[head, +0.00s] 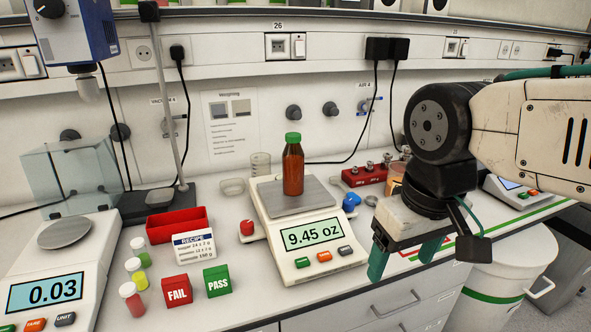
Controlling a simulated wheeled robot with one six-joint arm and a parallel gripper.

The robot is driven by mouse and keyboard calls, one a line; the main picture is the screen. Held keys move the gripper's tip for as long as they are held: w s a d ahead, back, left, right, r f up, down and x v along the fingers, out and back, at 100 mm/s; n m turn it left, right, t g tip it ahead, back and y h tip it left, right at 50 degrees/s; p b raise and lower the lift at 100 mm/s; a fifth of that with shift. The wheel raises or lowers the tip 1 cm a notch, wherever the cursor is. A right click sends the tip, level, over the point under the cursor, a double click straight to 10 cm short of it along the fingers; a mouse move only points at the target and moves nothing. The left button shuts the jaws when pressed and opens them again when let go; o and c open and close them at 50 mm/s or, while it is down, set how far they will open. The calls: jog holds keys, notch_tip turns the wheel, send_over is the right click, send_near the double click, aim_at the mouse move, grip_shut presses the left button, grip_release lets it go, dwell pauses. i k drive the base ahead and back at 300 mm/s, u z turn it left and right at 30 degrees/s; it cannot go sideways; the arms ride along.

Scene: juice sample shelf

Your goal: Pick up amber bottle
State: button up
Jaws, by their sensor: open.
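The amber bottle (293,170) with a green cap stands upright on the metal plate of a scale (313,233) that reads 9.45 oz. My gripper (405,262) points down at the right, in front of the bench's front edge. Its two green fingers are apart with nothing between them. It is to the right of the bottle and nearer to the camera, not touching it.
A second scale (60,275) is at far left. Red weight block (364,175) sits behind right. A white bin (508,280) stands at right.

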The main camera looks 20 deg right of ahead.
aim_at(293, 156)
jog(key=z, duration=2.75)
jog(key=k, duration=1.2)
jog(key=u, duration=1.15)
jog(key=i, duration=0.5)
jog(key=z, duration=0.05)
